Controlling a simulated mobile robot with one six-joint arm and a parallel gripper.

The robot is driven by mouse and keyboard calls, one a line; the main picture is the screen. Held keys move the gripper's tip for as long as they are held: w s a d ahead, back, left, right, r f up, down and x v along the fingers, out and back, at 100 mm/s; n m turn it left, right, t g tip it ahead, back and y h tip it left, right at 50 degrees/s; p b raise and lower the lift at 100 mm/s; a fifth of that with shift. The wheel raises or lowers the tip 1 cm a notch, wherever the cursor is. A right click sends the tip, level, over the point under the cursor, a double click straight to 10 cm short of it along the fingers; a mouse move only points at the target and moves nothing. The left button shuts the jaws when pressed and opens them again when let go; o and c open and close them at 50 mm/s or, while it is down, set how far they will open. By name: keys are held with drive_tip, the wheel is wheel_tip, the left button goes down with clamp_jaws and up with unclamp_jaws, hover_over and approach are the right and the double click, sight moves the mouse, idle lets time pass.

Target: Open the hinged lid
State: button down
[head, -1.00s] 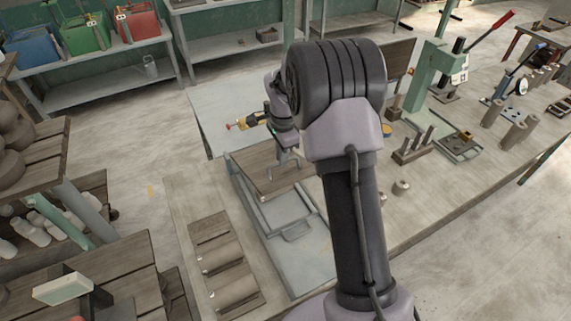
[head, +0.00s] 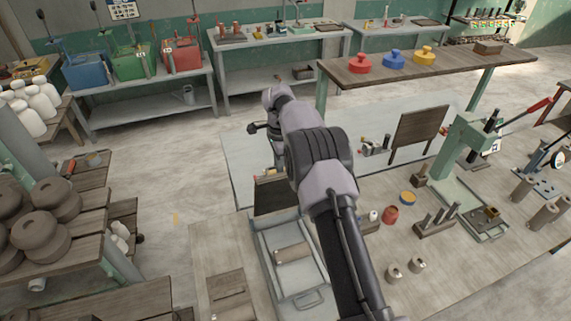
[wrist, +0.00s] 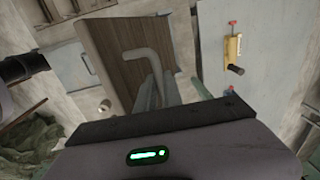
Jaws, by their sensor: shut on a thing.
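The hinged lid (head: 274,196) is a brown wooden panel at the back of a grey box (head: 257,262). It stands raised, tilted up from the box. My gripper (wrist: 158,88) is shut on this handle. In the head view my gripper (head: 277,158) is above the lid, partly hidden by my arm.
A brown panel (head: 419,132) stands upright on the table to the right. Small jars and posts stand right of my arm. A wooden shelf with red, blue and yellow lidded items (head: 394,60) is behind.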

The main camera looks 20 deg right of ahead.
drive_tip(key=shift+w+p, duration=0.7)
drive_tip(key=shift+w, duration=0.1)
drive_tip(key=c, duration=1.5)
unclamp_jaws()
drive_tip(key=shift+w+d, duration=0.1)
drive_tip(key=shift+w, duration=0.05)
drive_tip(key=shift+r, duration=0.1)
drive_tip(key=r+p, duration=0.1)
drive_tip(key=r, duration=0.4)
drive_tip(key=s+r+p, duration=0.1)
drive_tip(key=r, duration=0.5)
drive_tip(key=r+p, duration=0.1)
drive_tip(key=r, duration=0.5)
drive_tip(key=shift+s+r, duration=0.15)
